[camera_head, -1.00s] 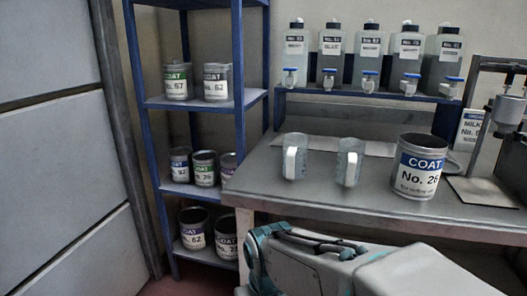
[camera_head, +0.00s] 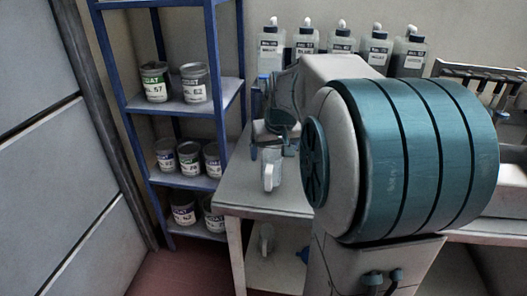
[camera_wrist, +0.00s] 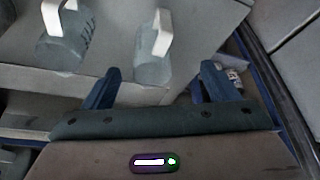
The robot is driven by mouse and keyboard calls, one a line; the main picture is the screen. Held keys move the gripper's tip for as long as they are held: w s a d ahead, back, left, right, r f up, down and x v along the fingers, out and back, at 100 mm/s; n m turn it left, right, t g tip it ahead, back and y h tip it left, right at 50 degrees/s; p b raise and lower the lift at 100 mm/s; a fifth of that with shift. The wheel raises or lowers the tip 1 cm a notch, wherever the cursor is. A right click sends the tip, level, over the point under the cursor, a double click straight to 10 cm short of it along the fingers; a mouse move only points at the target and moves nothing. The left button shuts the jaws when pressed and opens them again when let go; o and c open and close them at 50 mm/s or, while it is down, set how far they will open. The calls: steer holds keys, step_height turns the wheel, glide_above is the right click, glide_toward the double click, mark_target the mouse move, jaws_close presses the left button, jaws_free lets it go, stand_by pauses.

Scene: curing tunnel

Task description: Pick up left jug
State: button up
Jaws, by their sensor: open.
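The left jug (camera_head: 270,172) is clear with a white handle and stands upright on the grey table, near its left end. In the wrist view the same jug (camera_wrist: 152,66) shows ahead of my gripper (camera_wrist: 160,72), roughly in line with the gap between the blue fingers. My gripper (camera_head: 272,150) is open and empty, just behind the jug in the head view; I cannot tell whether they touch. The second jug (camera_wrist: 66,48) stands to the left in the wrist view. My arm hides it in the head view.
A blue shelf rack (camera_head: 205,110) with several coat cans stands left of the table (camera_head: 236,190). Several labelled bottles (camera_head: 340,42) line the back. A pale jug-like item (camera_head: 266,240) sits below the tabletop. My arm covers the table's middle.

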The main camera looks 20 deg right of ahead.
mark_target(273, 168)
steer(key=x, duration=0.3)
steer(key=d+x, duration=0.1)
steer(key=x, duration=0.3)
steer(key=w+d+p+x, duration=0.1)
steer(key=x, duration=0.3)
steer(key=shift+r, duration=0.2)
steer(key=shift+w+f, duration=0.3)
steer(key=shift+f, duration=0.25)
steer(key=c, duration=1.1)
